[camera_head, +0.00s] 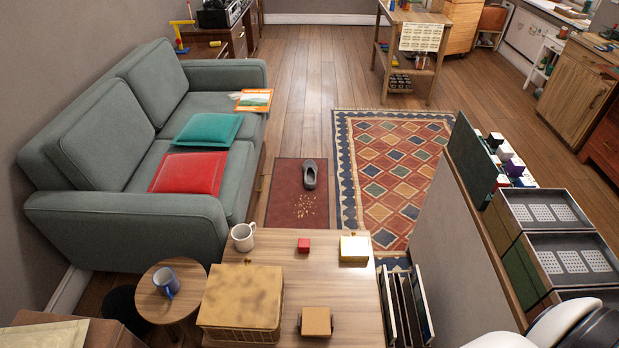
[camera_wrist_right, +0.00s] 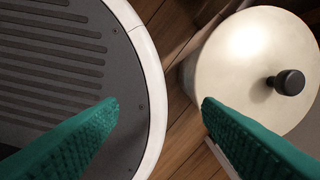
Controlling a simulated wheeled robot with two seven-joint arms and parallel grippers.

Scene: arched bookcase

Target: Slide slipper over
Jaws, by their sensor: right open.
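A single grey slipper (camera_head: 310,174) lies on a small dark red mat (camera_head: 285,177) on the wood floor, between the sofa and the patterned rug. Small yellowish bits (camera_head: 304,205) lie on the mat just in front of the slipper. My right gripper (camera_wrist_right: 160,104) shows in the right wrist view with two green fingers wide apart and nothing between them. It is far from the slipper, which that view does not show. My left gripper is in neither view.
A grey sofa (camera_head: 72,192) stands left of the mat, a patterned rug (camera_head: 396,172) right. A low table (camera_head: 345,297) with a mug, boxes and a red cube stands nearer. A round lidded bin (camera_wrist_right: 235,60) shows in the wrist view. Floor beyond the mat is clear.

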